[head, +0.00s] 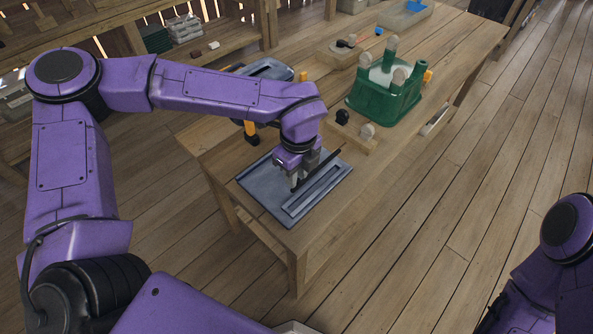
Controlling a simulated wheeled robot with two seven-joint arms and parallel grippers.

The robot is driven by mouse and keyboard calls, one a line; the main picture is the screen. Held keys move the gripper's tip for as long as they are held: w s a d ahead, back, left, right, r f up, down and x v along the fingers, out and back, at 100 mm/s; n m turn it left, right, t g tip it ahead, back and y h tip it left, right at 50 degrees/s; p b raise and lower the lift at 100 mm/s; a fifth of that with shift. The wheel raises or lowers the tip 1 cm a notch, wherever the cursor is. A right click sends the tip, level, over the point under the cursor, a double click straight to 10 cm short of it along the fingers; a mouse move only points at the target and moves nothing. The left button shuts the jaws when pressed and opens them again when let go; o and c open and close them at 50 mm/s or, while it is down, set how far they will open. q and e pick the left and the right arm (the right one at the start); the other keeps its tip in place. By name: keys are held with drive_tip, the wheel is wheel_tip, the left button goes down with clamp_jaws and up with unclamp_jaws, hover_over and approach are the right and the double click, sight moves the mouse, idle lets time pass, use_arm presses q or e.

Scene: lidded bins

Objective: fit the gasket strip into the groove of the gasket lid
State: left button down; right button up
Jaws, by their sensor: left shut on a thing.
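The gasket lid (263,198) is a flat blue-grey panel lying on the near end of the wooden table. A long raised rectangular frame with the groove (315,190) runs across its right part. My left gripper (296,184) points down over the lid and is shut on the gasket strip (328,161), a thin dark strip. The strip slants up to the right over the lid's far part. I cannot tell whether it touches the lid. The gripper hides part of the strip and lid. My right gripper is out of view; only part of that arm shows at lower right.
Behind the lid stand a green bin (385,98) with pale rounded knobs and a wooden block (357,133) with small knobs. A blue-grey bin (264,69) is partly behind my left arm. The table's right side is mostly clear.

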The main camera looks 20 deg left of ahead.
sight(296, 190)
use_arm(q)
wheel_tip(296, 190, down, 5)
drive_tip(key=b, duration=0.3)
drive_tip(key=shift+s, duration=0.15)
drive_tip(key=shift+f+b, duration=0.35)
drive_tip(key=shift+b, duration=0.15)
idle(0.9)
drive_tip(key=shift+f, duration=0.1)
drive_tip(key=shift+f, duration=0.3)
drive_tip(key=shift+f+b, duration=0.6)
drive_tip(key=shift+f, duration=0.05)
drive_tip(key=c, duration=0.8)
unclamp_jaws()
